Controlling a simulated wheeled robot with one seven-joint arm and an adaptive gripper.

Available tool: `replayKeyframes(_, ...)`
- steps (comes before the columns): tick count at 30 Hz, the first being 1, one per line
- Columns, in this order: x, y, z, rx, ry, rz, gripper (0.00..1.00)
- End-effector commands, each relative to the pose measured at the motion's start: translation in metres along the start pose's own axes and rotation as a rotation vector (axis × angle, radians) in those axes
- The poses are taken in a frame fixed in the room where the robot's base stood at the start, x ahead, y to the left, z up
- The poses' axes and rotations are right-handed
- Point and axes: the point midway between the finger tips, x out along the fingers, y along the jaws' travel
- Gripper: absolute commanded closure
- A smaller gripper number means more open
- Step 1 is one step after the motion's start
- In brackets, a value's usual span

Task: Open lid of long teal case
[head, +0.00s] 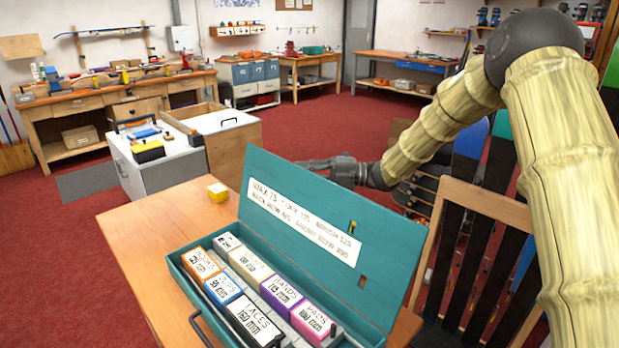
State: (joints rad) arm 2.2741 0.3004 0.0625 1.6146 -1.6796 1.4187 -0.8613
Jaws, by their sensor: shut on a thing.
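The long teal case (183,273) sits on the wooden table in the lower middle of the head view. Its lid (283,228) stands raised, leaning back from the box, with a white lettered label (303,222) on its inner face. The open box holds two rows of labelled packets, among them an orange one (202,266), a blue one (223,287), a purple one (280,293) and a pink one (312,322). My gripper (308,165) is at the lid's upper edge, shut on the lid. The lid partly hides the grip.
A wooden chair (483,203) stands close on the right, beneath my arm. A grey cabinet (150,176) stands behind the table. Red carpet (318,128) lies open beyond.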

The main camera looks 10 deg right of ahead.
Motion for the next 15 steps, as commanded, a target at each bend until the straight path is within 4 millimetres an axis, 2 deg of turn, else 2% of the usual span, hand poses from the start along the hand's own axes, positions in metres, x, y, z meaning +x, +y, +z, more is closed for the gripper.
replayKeyframes(6, 0.0081, 0.0028, -0.0088, -0.040, 0.000, -0.043, 1.00)
replayKeyframes(15, 0.0085, 0.0038, -0.0098, -0.045, -0.001, -0.049, 1.00)
